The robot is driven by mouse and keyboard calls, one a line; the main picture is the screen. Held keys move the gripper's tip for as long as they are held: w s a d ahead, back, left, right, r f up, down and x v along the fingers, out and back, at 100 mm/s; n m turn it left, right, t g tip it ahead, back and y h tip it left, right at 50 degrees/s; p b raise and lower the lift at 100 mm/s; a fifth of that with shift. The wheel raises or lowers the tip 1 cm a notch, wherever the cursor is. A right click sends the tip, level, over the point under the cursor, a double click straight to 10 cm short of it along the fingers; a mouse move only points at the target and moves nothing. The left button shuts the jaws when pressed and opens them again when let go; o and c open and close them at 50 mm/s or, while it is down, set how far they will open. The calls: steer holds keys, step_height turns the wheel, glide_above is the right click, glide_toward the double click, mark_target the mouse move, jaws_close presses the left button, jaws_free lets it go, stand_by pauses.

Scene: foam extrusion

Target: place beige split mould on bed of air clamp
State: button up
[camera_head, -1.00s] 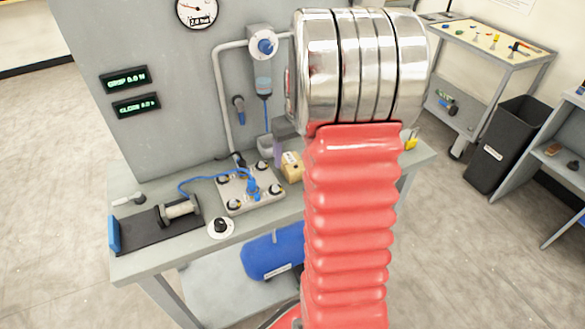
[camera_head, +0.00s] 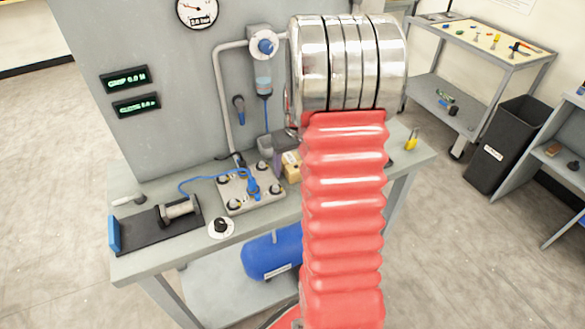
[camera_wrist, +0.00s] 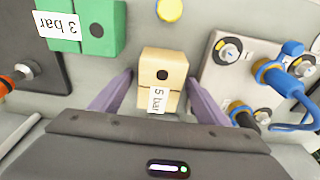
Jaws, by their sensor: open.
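The beige split mould (camera_wrist: 163,70), a small block with a black dot and a "5 bar" label, stands on the bench. In the head view its visible part (camera_head: 291,166) is beside my arm. My gripper (camera_wrist: 160,80) is open, with one purple finger on each side of the mould; I cannot tell whether they touch it. The head view shows only part of the gripper, beside the mould. What looks like the air clamp, a dark bed (camera_head: 143,232) with a blue end plate and grey cylinder, is at the bench's left end. Its bed is empty between plate and cylinder.
A plate with several knobs and a blue hose (camera_head: 238,204) lies between the mould and clamp. It is close to my right finger in the wrist view. A green block labelled "3 bar" (camera_wrist: 85,25) stands near the left finger.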

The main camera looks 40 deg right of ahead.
steer(key=shift+f, duration=0.25)
stand_by(0.6)
steer(key=shift+c, duration=0.6)
steer(key=c, duration=1.3)
step_height(320, 180, up, 11)
steer(key=shift+f, duration=0.2)
